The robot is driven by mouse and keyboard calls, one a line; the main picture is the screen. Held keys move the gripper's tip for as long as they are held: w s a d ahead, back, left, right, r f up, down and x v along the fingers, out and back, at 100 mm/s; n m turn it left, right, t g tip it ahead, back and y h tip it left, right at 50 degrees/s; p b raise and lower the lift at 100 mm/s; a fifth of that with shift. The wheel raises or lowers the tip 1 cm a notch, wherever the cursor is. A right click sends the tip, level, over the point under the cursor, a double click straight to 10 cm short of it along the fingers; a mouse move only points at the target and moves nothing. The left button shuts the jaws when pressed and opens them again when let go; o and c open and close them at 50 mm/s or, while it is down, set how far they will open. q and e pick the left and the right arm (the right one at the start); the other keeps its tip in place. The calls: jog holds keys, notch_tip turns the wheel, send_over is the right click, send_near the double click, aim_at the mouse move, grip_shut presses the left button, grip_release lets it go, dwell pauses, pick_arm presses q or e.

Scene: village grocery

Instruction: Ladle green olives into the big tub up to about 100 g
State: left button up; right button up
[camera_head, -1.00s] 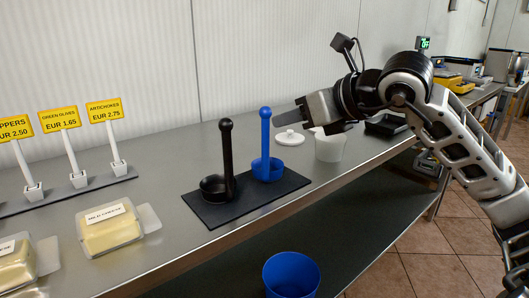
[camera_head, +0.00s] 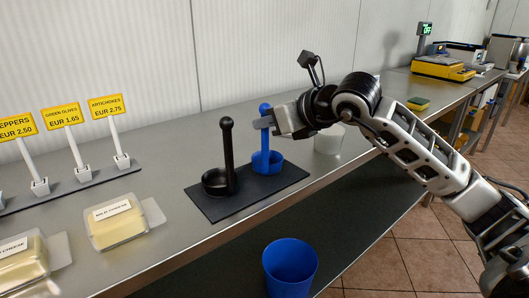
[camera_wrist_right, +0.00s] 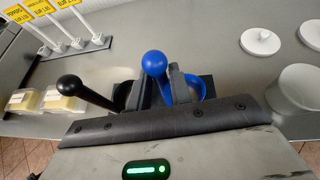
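A blue ladle (camera_head: 266,158) and a black ladle (camera_head: 227,150) stand upright on a dark mat (camera_head: 210,208). My right gripper (camera_head: 264,122) is at the blue ladle's handle, just below its round top. In the right wrist view my right gripper (camera_wrist_right: 158,92) has its fingers apart, with the blue handle (camera_wrist_right: 157,70) between them; I cannot tell whether either finger touches it. A white tub (camera_head: 329,139) stands right of the mat, partly behind my arm; it also shows in the wrist view (camera_wrist_right: 298,88). A green olives sign (camera_head: 62,116) stands at left. No olives show. My left gripper is out of view.
Packed cheese blocks (camera_head: 117,222) lie at the counter's left front. A blue bin (camera_head: 290,268) is below the front edge. White lids (camera_wrist_right: 260,41) lie behind the tub. A yellow scale (camera_head: 441,67) stands far right.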

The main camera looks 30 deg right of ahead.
grip_shut()
notch_tip(320, 180, up, 8)
jog(key=p, duration=0.5)
jog(key=shift+p, duration=0.4)
